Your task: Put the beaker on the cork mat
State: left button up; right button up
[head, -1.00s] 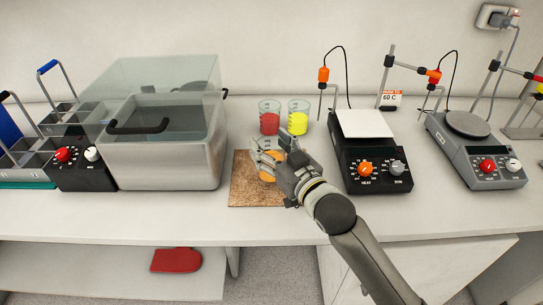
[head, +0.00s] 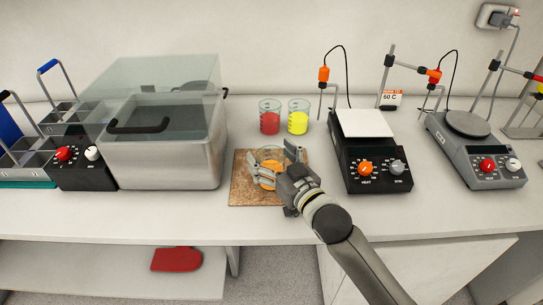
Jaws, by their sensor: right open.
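A glass beaker with orange liquid (head: 267,181) stands upright on the cork mat (head: 242,193), in the head view. My right gripper (head: 279,166) is open, with its fingers spread to either side of the beaker; I cannot tell whether they touch it. The fingers and palm hide part of the beaker and the right part of the mat. Two more beakers, one with red liquid (head: 269,122) and one with yellow liquid (head: 298,122), stand behind the mat. My left gripper is not in view.
A water bath with a clear lid (head: 165,150) stands left of the mat. A black hot plate (head: 371,178) with a white top stands close on the right, with a grey one (head: 472,150) beyond. The bench's front strip is mostly clear.

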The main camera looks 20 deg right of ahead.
jog(key=shift+r, duration=0.15)
jog(key=b+v, duration=0.1)
jog(key=v, duration=0.9)
jog(key=shift+s, duration=0.4)
jog(key=shift+s+d+b, duration=0.2)
jog(key=shift+s+b, duration=0.1)
jog(key=shift+s, duration=0.25)
